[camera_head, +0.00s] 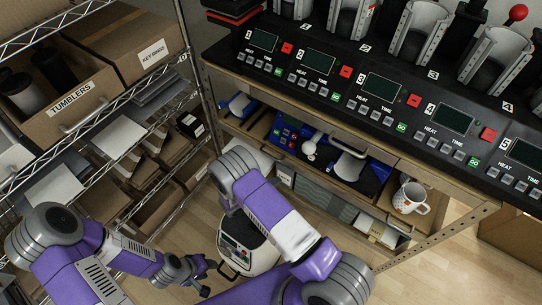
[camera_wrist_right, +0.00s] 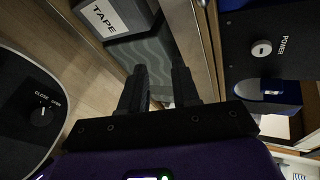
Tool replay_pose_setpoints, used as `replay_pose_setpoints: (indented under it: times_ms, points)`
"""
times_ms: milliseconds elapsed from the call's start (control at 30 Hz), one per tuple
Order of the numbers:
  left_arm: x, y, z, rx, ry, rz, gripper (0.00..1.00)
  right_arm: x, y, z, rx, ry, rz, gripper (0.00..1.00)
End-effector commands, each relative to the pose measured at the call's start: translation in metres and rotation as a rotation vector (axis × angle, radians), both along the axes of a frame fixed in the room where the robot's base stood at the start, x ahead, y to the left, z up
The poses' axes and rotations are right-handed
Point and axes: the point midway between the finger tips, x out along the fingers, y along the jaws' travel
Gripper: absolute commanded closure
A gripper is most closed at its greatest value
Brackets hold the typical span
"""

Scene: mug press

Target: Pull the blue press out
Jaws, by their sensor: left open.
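In the head view a blue press (camera_head: 286,133) with a dark body and white handle parts sits on the shelf under the bench. More blue parts show to its right, and I cannot tell if they belong to it. In the right wrist view a black housing with a POWER knob (camera_wrist_right: 262,48) and blue edges is at the right, apart from the fingers. My right gripper (camera_wrist_right: 160,88) is open with nothing between its fingers; in the head view its fingers are hidden behind my arm. My left gripper (camera_head: 203,277) is open and empty, low at the lower left.
A white and black machine (camera_head: 247,248) stands on the floor behind my right arm. A patterned mug (camera_head: 410,198) is at the shelf's right. The bench control panel (camera_head: 380,87) overhangs the shelf. A wire rack with boxes (camera_head: 72,110) is at the left.

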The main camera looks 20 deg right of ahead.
Motion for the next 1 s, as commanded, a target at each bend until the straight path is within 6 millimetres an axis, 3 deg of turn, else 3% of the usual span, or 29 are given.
replay_pose_setpoints:
  times_ms: [33, 100, 200, 333, 700, 1000]
  points:
    - [0.0, 0.0, 0.001, 0.0, 0.0, 0.0, 0.57, 0.022, 0.007, 0.014, -0.088, 0.006, 0.1, 0.69]
    - [0.0, 0.0, 0.001, 0.0, 0.0, 0.0, 0.57, 0.043, 0.014, 0.03, -0.187, 0.016, 0.2, 0.69]
    - [0.0, 0.0, 0.001, 0.0, 0.0, 0.0, 0.57, 0.06, 0.021, 0.043, -0.273, 0.02, 0.273, 0.69]
    - [0.0, 0.0, -0.002, 0.0, 0.0, 0.0, 0.57, 0.07, 0.013, 0.044, -0.299, 0.024, 0.294, 0.69]
    - [0.0, 0.0, -0.011, 0.0, 0.0, 0.0, 0.57, 0.096, -0.033, 0.032, -0.293, 0.023, 0.289, 0.69]
    - [0.0, 0.0, -0.012, 0.0, 0.0, 0.0, 0.57, 0.1, -0.04, 0.031, -0.292, 0.024, 0.291, 0.69]
